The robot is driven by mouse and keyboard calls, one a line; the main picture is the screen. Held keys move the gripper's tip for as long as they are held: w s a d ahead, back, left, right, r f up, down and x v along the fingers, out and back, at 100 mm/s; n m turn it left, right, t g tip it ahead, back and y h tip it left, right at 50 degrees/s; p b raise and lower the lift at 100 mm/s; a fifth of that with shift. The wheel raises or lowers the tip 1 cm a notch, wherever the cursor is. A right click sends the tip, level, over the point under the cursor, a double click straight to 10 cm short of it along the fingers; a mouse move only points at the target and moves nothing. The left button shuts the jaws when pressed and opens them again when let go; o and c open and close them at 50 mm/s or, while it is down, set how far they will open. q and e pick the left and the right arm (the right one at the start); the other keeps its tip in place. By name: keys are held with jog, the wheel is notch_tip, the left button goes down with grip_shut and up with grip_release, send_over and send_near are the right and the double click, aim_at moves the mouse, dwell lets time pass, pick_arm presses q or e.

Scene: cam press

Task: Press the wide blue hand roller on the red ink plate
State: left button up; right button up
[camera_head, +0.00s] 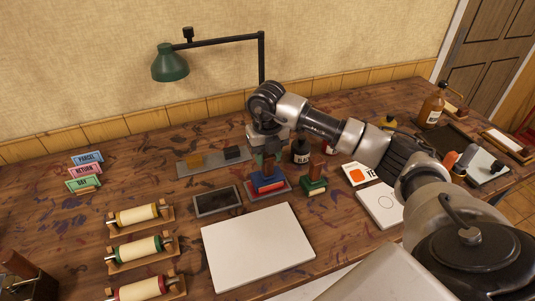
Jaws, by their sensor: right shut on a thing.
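My right gripper (267,153) comes in from the right and points down over the middle of the table. It is shut on the handle of the wide blue hand roller (264,177), which stands upright below it. The blue roller is directly over the red ink plate (281,188), with red showing along its lower edge. I cannot tell from this view whether it touches the ink or is just above it. The gripper hides part of the handle. My left gripper is not in view.
A green hand tool (315,187) stands close on the right, with dark bottles behind. A dark plate (217,200) lies left, and a white board (258,247) in front. Rollers on wooden stands (140,248) line the left. A green lamp (171,64) hangs behind.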

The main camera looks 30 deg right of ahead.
jog(key=shift+r+p, duration=1.95)
jog(key=shift+r, duration=1.4)
jog(key=shift+f, duration=0.1)
